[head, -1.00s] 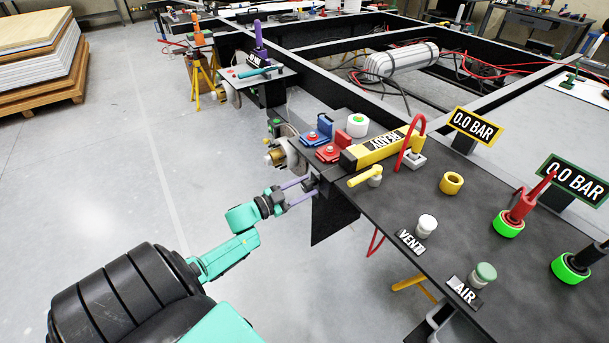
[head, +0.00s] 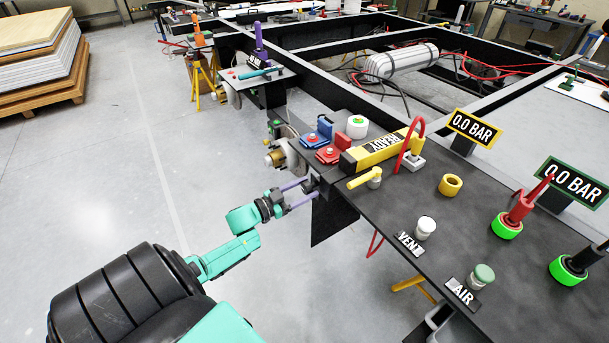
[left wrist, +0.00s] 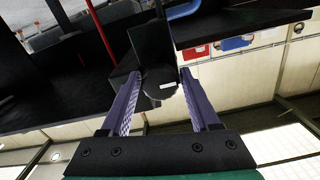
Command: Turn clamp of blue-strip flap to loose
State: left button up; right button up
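A blue block with a red round knob (head: 318,137) sits at the near-left edge of the black bench, beside a similar red block (head: 330,153). I cannot tell which part is the blue-strip flap or its clamp. A blue panel (left wrist: 234,43) and a red panel (left wrist: 195,53) also show in the left wrist view. My left gripper (head: 312,187) is open at the bench's front edge. In the left wrist view, its purple fingers stand either side of a dark rounded knob (left wrist: 160,84) with a white mark; contact is not clear. My right gripper is not shown.
The black bench (head: 390,232) carries a yellow READY bar (head: 380,150), a yellow lever (head: 366,179), a yellow ring (head: 450,185), VENT and AIR buttons, and gauge signs reading 0.0 BAR. A metal hub (head: 287,155) is just above my gripper.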

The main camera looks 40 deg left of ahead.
pick_arm(q)
jog(key=shift+o, duration=0.6)
jog(key=p+v, duration=0.1)
jog(key=v, duration=1.3)
jog(key=shift+s, duration=0.3)
